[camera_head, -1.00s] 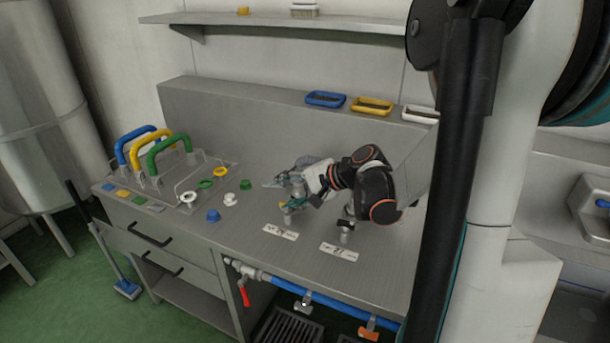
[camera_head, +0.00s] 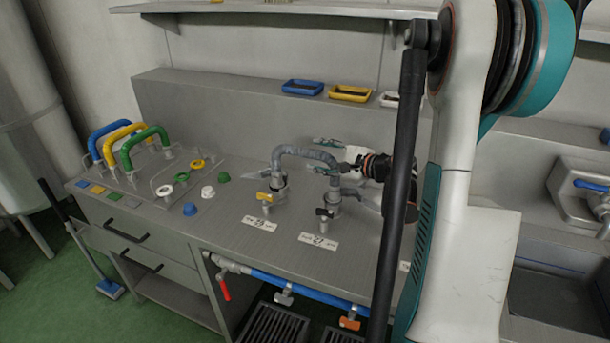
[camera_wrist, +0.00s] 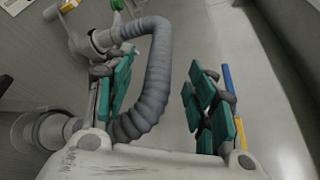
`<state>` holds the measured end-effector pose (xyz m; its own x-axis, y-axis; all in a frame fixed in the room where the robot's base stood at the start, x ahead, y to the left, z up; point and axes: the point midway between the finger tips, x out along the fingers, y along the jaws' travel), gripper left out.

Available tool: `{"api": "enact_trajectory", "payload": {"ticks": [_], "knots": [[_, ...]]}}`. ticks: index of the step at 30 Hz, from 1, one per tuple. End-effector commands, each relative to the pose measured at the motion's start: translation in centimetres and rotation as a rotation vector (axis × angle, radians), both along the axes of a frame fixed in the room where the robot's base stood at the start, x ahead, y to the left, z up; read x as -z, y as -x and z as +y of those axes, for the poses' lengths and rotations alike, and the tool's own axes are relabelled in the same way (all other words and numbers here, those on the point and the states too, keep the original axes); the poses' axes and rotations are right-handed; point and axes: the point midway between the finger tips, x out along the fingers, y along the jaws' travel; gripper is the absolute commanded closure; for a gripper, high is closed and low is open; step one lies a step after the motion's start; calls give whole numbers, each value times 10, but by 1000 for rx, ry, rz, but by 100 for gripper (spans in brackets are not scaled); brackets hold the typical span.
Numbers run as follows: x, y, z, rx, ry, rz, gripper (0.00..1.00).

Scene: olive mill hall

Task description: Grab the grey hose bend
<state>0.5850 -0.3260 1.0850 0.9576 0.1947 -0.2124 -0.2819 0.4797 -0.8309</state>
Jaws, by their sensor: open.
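The grey hose bend (camera_head: 308,152) arches over the steel bench between two valve stubs. One stub has a yellow handle (camera_head: 264,197), the other a black handle (camera_head: 324,213). My gripper (camera_head: 319,156) is at the right-hand part of the arch, open. In the wrist view the ribbed hose bend (camera_wrist: 157,72) passes between the teal finger pads of my gripper (camera_wrist: 163,85). The hose lies close to the left pads, with a clear gap to the right pads. I cannot tell whether the left pads touch it. My arm hides the bench's right part.
Blue, yellow and green hose bends (camera_head: 146,135) stand on a rack at the left. Several coloured caps (camera_head: 190,209) lie between the rack and the stubs. Blue, yellow and white trays (camera_head: 350,93) sit on the ledge behind. The bench front is mostly clear.

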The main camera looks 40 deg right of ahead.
Motion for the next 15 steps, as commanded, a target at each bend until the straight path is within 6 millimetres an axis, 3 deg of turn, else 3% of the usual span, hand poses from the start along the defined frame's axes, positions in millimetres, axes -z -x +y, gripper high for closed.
{"api": "enact_trajectory", "payload": {"ticks": [10, 15], "knots": [[6, -22, 5, -1, 1, 1, 49], [12, -45, 10, -2, 1, 0, 49]]}}
